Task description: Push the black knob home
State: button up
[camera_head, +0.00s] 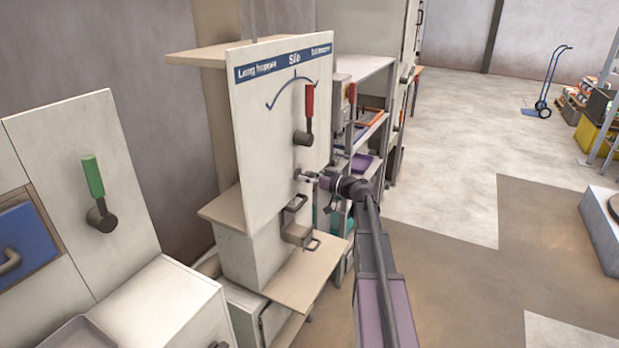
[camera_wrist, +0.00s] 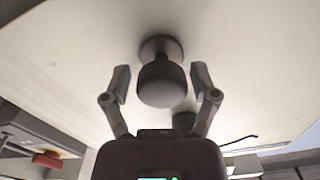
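The black knob (camera_wrist: 162,82) shows dark grey in the wrist view, on a short stem out of a round collar (camera_wrist: 161,46) in a pale panel. My gripper (camera_wrist: 161,76) is open, with one finger on each side of the knob and a visible gap to each. In the head view my gripper (camera_head: 318,181) is at the lower part of the white upright panel (camera_head: 263,130). There the knob is small and partly hidden by my gripper. I cannot tell how far the knob stands out.
A red-handled lever (camera_head: 308,112) sits above on the same panel. A green-handled lever (camera_head: 94,180) is on the panel at left. Shelving (camera_head: 366,130) stands behind my gripper. Floor at right is mostly open.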

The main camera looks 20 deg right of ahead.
jog(key=shift+s, duration=0.1)
dwell(0.3)
jog(key=v, duration=1.2)
dwell(0.6)
jog(key=s+a+f+g+h+p, duration=0.1)
jog(key=s+a+f+g, duration=0.15)
jog(key=a, duration=0.45)
jog(key=s+a+f+m+g, duration=0.1)
jog(key=a+f+g, duration=0.3)
jog(key=a, duration=0.3)
jog(key=s+a+f+g+h+p, duration=0.1)
jog(key=s+a+f+g, duration=0.15)
jog(key=a, duration=0.35)
jog(key=s+a+f+m+g+h+p, duration=0.1)
jog(key=s+a+f+g+h, duration=0.1)
jog(key=s+a+h, duration=0.2)
jog(key=s+a+f+m+g+h+p, duration=0.1)
jog(key=s+a+f+m+g+h, duration=0.1)
jog(key=s, duration=0.6)
jog(key=a+f+g+h, duration=0.1)
jog(key=a+h, duration=0.1)
jog(key=h, duration=0.1)
jog(key=shift+s+a+f+m, duration=0.15)
jog(key=shift+s+f+m, duration=0.1)
jog(key=shift+f+m, duration=0.05)
